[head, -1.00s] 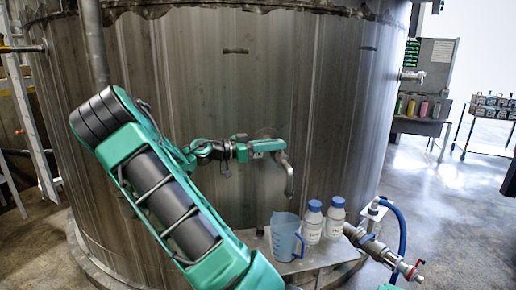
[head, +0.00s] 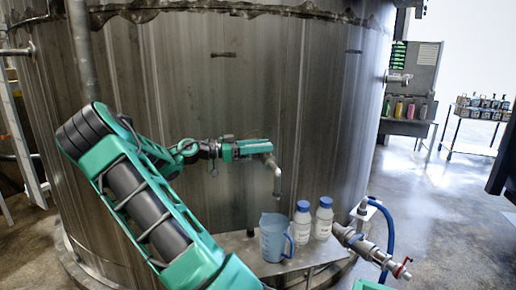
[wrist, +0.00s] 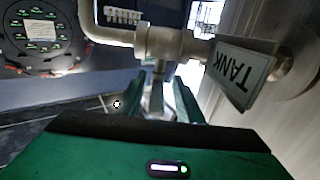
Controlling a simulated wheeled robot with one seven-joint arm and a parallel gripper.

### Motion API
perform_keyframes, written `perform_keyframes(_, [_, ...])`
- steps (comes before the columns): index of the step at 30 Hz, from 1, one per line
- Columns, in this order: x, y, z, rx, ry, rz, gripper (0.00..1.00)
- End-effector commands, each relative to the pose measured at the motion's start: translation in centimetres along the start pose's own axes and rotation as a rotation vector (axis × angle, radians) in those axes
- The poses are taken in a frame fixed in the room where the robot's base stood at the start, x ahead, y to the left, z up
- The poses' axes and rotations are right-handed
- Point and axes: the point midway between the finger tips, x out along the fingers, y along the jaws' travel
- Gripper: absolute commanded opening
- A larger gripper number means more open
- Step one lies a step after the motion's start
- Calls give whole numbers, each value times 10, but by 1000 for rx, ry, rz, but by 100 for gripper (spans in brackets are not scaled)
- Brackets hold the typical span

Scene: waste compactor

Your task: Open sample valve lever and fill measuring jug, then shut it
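The blue translucent measuring jug (head: 273,240) stands upright on a small metal shelf (head: 236,247) at the tank's side. A bent metal spout (head: 276,180) hangs above it. My gripper (head: 266,147) is at the top of this pipe. In the wrist view, its green fingers (wrist: 162,98) are apart, on either side of a narrow grey piece (wrist: 157,92) below the pipe fitting (wrist: 168,45). This piece may be the valve lever; contact with the fingers cannot be told. No flow from the spout is visible. The jug's inside is too small to judge.
Two white bottles with blue caps (head: 302,222) (head: 323,220) stand right of the jug. A pipe with a red-handled valve (head: 401,268) and a blue hose (head: 390,235) are further right. A TANK tag (wrist: 241,75) hangs beside the fitting. The tank wall (head: 310,100) is close behind.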

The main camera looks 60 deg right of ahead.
Motion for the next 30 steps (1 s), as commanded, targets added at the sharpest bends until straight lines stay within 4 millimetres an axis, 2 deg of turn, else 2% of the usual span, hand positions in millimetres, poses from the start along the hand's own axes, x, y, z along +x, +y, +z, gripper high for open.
perform_keyframes(4, [-2,0,0,-1,0,2,33])
perform_keyframes(7, [-11,0,0,0,0,0,33])
perform_keyframes(21, [-92,-2,1,0,2,-2,33])
perform_keyframes(25, [-104,-2,1,-1,1,-1,33])
perform_keyframes(30, [-110,-2,1,0,0,-1,33])
